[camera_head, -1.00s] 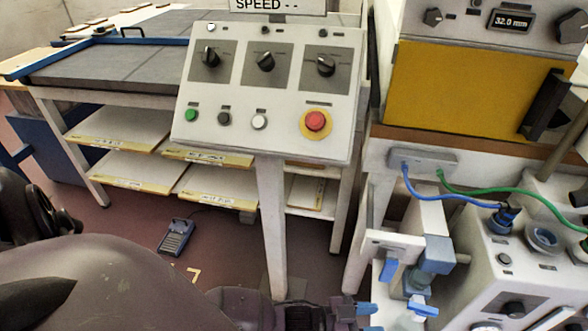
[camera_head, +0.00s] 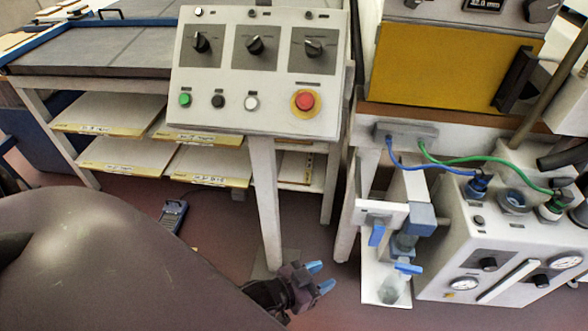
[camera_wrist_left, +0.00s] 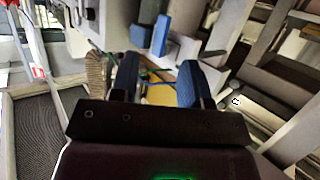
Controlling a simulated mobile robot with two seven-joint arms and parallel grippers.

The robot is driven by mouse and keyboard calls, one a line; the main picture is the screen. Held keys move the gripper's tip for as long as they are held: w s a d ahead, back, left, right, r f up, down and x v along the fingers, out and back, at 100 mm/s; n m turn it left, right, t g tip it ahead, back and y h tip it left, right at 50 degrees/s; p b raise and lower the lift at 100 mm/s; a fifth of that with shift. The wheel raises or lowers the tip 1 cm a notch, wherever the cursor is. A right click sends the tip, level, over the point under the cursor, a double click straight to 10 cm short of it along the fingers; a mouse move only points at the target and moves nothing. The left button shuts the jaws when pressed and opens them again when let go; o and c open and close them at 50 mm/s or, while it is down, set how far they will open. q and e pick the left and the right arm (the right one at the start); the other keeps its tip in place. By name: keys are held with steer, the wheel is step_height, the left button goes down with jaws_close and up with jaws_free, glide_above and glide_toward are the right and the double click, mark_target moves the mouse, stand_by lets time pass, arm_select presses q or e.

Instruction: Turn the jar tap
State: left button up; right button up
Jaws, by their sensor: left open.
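Another blue lever (camera_head: 376,235) is on the white bracket above, beside a grey-blue block. My left gripper (camera_head: 320,278) is open, with blue fingertips pointing right, to the left of the jar and apart from it. In the left wrist view, my open fingers (camera_wrist_left: 160,82) have nothing between them that I can see held. Blue parts (camera_wrist_left: 161,35) show beyond the fingers; I cannot tell which levers they are. My right gripper is not in view.
The white machine (camera_head: 470,250) with gauges stands right of the jar. Blue and green hoses (camera_head: 440,168) run above. A control panel (camera_head: 255,75) on a white leg (camera_head: 265,200) stands left. Red-brown floor lies open around my gripper.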

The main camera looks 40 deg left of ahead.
arm_select(q)
steer(key=shift+s+a+r+n+g+y+p, duration=0.1)
steer(key=shift+s+a+r+n+y+p, duration=0.2)
steer(key=shift+s+a, duration=0.35)
steer(key=shift+s+a+n+g+y+b, duration=0.1)
steer(key=shift+s+a+y, duration=0.35)
steer(key=shift+a, duration=0.25)
steer(key=shift+s+a+r+n+g+y+p, duration=0.1)
steer(key=shift+s+a+r+n+y+p, duration=0.2)
steer(key=shift+s+a, duration=0.35)
steer(key=shift+w+f, duration=0.1)
steer(key=shift+f, duration=0.05)
